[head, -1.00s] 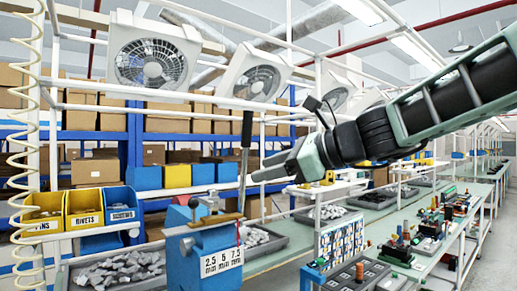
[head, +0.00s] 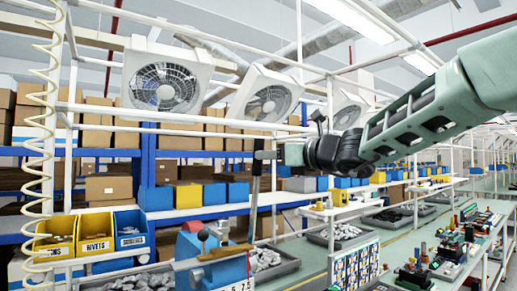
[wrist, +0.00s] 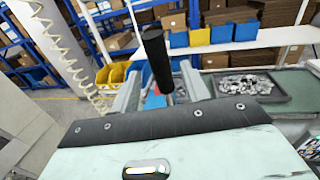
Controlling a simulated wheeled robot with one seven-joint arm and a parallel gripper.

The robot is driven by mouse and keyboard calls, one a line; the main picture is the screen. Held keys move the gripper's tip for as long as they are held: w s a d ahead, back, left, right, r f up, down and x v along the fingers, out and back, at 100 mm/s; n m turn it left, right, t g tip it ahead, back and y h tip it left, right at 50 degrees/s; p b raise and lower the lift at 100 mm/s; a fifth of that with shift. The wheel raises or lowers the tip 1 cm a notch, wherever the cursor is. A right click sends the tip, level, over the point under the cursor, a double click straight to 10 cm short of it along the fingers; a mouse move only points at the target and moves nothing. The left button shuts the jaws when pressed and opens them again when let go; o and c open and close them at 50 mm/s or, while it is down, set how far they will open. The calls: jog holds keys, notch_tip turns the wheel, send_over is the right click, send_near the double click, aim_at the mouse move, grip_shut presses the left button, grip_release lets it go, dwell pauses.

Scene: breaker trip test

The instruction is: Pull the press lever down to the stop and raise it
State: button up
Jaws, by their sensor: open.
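The press lever is a thin grey rod with a black handle (head: 257,158), standing nearly upright above the blue press (head: 225,270) in the head view. My gripper (head: 268,155) reaches in from the right at the height of the handle. In the wrist view the black handle (wrist: 156,58) stands in the gap between the two light grey fingers of my gripper (wrist: 160,88). The fingers are apart, and I cannot tell whether either one touches the handle. The lower part of the press is cut off by the head view's bottom edge.
Yellow and blue bins (head: 95,236) stand at the left beside a coiled cream hose (head: 42,150). Grey trays of metal parts (head: 335,235) lie behind the press. White frame bars and fans (head: 165,80) are overhead. The air around the handle looks clear.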

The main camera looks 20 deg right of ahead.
aim_at(258, 173)
jog(key=shift+p+x, duration=0.7)
jog(key=shift+x, duration=1.85)
jog(key=shift+f, duration=0.1)
grip_shut()
